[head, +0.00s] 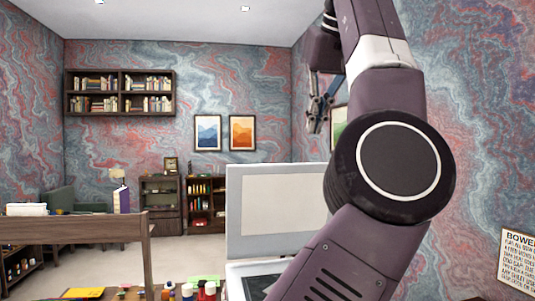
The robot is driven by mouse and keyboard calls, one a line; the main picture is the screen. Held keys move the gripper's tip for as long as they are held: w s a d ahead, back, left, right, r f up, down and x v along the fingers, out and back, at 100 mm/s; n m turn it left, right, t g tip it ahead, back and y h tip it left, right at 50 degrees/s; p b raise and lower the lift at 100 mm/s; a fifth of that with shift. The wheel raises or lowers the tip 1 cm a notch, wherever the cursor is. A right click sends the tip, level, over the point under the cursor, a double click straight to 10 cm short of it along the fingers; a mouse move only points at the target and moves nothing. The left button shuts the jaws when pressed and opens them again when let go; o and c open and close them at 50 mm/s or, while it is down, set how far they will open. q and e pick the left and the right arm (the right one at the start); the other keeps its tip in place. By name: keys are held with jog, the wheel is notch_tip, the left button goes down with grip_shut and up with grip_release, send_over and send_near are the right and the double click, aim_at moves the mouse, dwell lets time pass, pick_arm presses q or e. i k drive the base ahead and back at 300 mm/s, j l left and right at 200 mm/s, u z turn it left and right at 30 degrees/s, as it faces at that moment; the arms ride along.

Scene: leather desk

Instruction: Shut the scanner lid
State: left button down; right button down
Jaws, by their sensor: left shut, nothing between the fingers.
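The scanner lid (275,212) is a white panel with a pale inner face, standing upright and open in the lower middle of the head view. Below it the scanner bed (240,272) shows a white rim and part of a dark glass. My arm hides the right side of the scanner. My left gripper (317,118) is raised above and beyond the lid's top edge in the picture, apart from it, with its fingers shut and empty. My right gripper is not in view.
Several small bottles (210,289) and a yellow pad (83,293) lie left of the scanner at the bottom edge. A wooden desk or panel (75,229) stands farther left. Bookshelves (205,197) stand at the far wall, with open floor before them.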

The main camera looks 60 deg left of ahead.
aim_at(273, 209)
jog(key=i+j, duration=0.1)
jog(key=j, duration=0.75)
jog(key=i+j, duration=0.15)
jog(key=j, duration=0.3)
jog(key=i+j, duration=0.1)
jog(key=j, duration=0.3)
